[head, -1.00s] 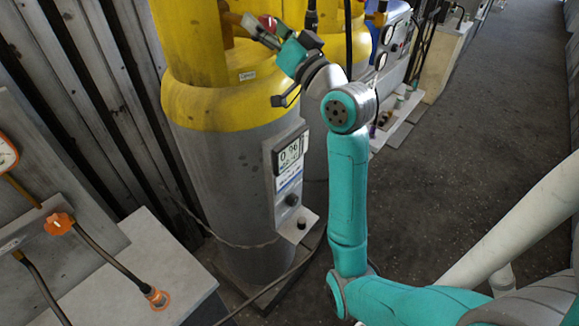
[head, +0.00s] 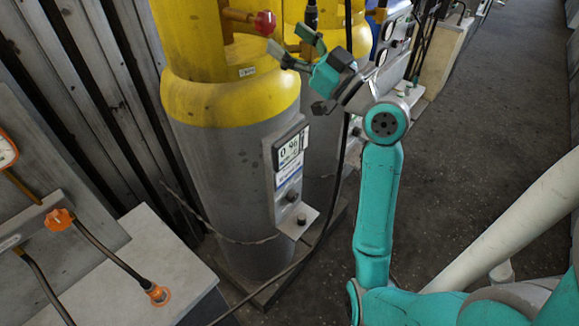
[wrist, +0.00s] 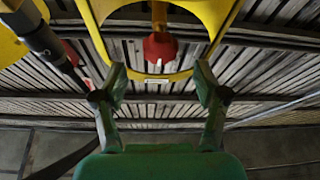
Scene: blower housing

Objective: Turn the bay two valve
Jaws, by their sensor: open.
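A red valve knob (head: 265,23) sits on a brass-coloured stem inside the yellow guard of the nearest gas cylinder (head: 225,150). In the wrist view the knob (wrist: 160,46) shows ahead, near the top middle. My gripper (head: 288,41) is open and empty, apart from the knob, to its lower right in the head view. In the wrist view the fingers of my gripper (wrist: 160,78) stand wide apart, with the knob between and beyond their tips. The small label (head: 247,72) on the guard is too small to read for a bay number.
A panel with a display (head: 289,150) is on the cylinder's side. A second yellow cylinder (head: 345,40) stands close behind, and a dark hose (head: 342,165) hangs near my arm. An orange knob (head: 59,221) is at left. The floor (head: 460,130) at right is clear.

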